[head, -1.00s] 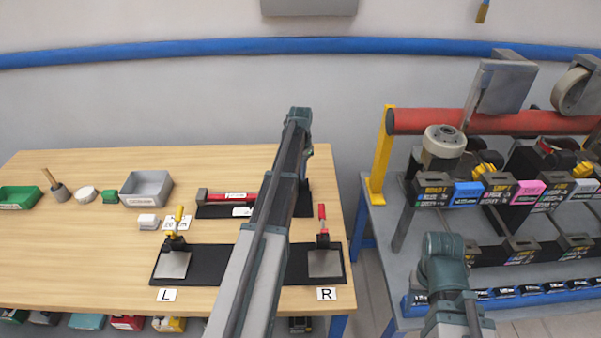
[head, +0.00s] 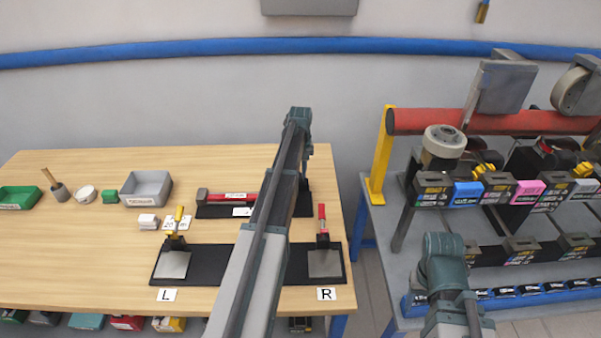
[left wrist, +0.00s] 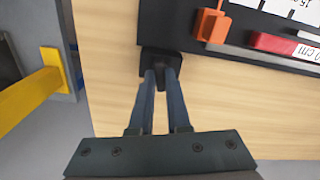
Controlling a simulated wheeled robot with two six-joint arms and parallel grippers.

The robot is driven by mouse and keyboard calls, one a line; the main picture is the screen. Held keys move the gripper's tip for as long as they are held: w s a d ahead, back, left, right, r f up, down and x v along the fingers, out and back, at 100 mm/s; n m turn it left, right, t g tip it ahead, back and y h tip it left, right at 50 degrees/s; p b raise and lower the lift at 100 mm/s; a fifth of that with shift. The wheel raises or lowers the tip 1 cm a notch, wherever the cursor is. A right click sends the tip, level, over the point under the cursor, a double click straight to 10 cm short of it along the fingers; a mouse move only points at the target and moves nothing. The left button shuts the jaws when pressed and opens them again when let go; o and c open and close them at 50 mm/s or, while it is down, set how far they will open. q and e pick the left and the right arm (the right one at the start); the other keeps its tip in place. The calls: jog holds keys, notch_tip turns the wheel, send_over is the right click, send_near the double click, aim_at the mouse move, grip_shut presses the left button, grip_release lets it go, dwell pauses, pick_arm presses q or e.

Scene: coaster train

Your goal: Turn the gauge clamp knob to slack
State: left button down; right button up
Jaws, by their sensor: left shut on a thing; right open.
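In the left wrist view my left gripper (left wrist: 160,80) is shut on a black knob (left wrist: 155,54) at the edge of the black gauge board (left wrist: 180,28). The knob's turn angle is hard to read between the fingers. An orange part (left wrist: 212,24) and a red bar with a white label (left wrist: 272,42) lie on the board beside it. In the head view the gauge board (head: 212,212) lies at the table's back right, and my left arm covers much of it. Of my right arm only a link shows; its gripper is out of the picture.
Black fixture (head: 210,265) with L and R clamps, yellow handle (head: 179,215) and red handle (head: 322,215), lies in front. A grey bin (head: 146,188) and small parts stand left. A rack with a red roller (head: 490,122) stands right. The table's front left is clear.

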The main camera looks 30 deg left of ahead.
pick_arm(q)
jog(key=n, duration=1.3)
jog(key=shift+n, duration=0.3)
dwell(0.5)
jog(key=c, duration=0.9)
grip_release()
jog(key=shift+r, duration=0.15)
notch_tip(320, 180, up, 14)
jog(key=p, duration=1.3)
jog(key=shift+f+p, duration=0.25)
jog(key=shift+p, duration=0.15)
